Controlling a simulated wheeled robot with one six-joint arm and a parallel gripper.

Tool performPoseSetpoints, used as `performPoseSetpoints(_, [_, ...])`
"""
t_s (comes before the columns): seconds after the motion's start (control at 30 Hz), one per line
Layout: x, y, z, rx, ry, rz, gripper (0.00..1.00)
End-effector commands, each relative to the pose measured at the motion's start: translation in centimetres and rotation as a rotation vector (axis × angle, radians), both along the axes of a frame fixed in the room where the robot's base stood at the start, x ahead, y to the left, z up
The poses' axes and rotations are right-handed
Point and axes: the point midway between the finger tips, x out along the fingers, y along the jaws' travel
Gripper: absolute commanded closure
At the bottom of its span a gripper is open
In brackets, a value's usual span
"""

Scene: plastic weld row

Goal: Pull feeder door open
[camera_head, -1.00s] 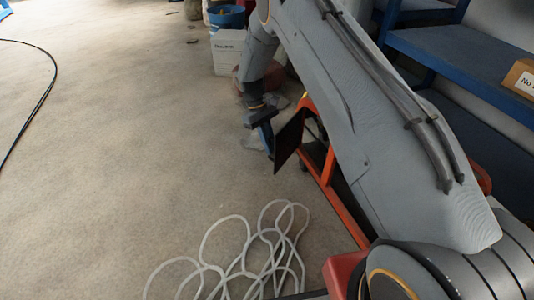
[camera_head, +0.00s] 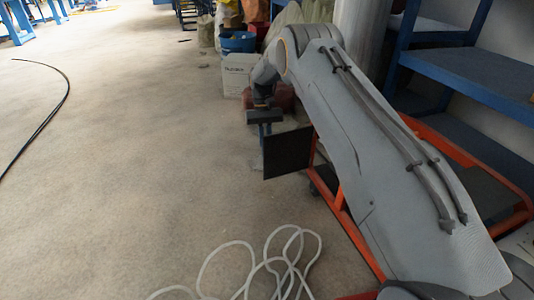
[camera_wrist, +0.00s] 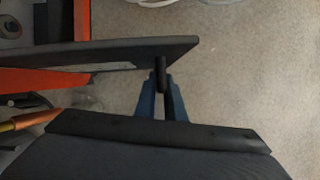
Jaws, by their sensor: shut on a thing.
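The feeder door (camera_head: 287,153) is a dark flat panel standing out from the left side of an orange frame (camera_head: 345,210). In the wrist view the door (camera_wrist: 110,53) shows edge-on, with a dark handle (camera_wrist: 161,72) near its right end. My gripper (camera_wrist: 162,88) has blue fingers shut on this handle. In the head view my gripper (camera_head: 265,128) is at the door's upper left edge; the handle is hidden there. The door stands open at a wide angle to the frame.
A loose pale hose (camera_head: 265,262) lies on the floor in front. A white box (camera_head: 236,75) and a blue tub (camera_head: 237,42) stand behind. Blue shelving (camera_head: 470,75) is at the right. The floor left of the door is clear, with a black cable (camera_head: 45,120) farther left.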

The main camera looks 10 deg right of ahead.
Motion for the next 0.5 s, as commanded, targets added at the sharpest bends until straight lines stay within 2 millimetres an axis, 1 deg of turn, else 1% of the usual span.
performPoseSetpoints(0.37, [0.17,0.06,0.04,0.001,-0.004,-0.004,1.00])
performPoseSetpoints(0.4, [0.17,0.06,0.04,0.001,-0.004,-0.004,0.87])
performPoseSetpoints(0.5, [0.14,0.05,0.04,0.001,-0.003,-0.004,0.72])
